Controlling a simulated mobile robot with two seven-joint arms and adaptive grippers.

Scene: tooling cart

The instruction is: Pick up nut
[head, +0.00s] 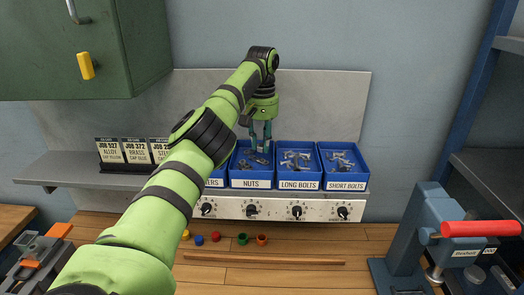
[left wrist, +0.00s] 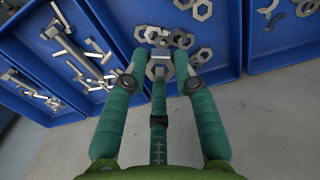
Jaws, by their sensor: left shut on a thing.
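The blue nuts bin (head: 251,183) stands on the shelf, with several grey hex nuts (left wrist: 203,10) inside. My left gripper (head: 260,146) reaches down into this bin from above. In the left wrist view its teal fingers (left wrist: 160,66) are closed around a grey nut (left wrist: 159,71), shut on it at their tips. Other nuts lie right beside the fingertips, and I cannot tell whether the held nut is clear of them. The fingers partly cover the held nut. My right gripper is not in view.
The long bolts bin (head: 299,185) and short bolts bin (head: 345,185) stand to the right; another bin (head: 215,182) is partly behind my arm. Job cards (head: 122,152) stand left. Below are a knob panel (head: 275,211), small coloured cups (head: 242,239) and a red-handled press (head: 482,229).

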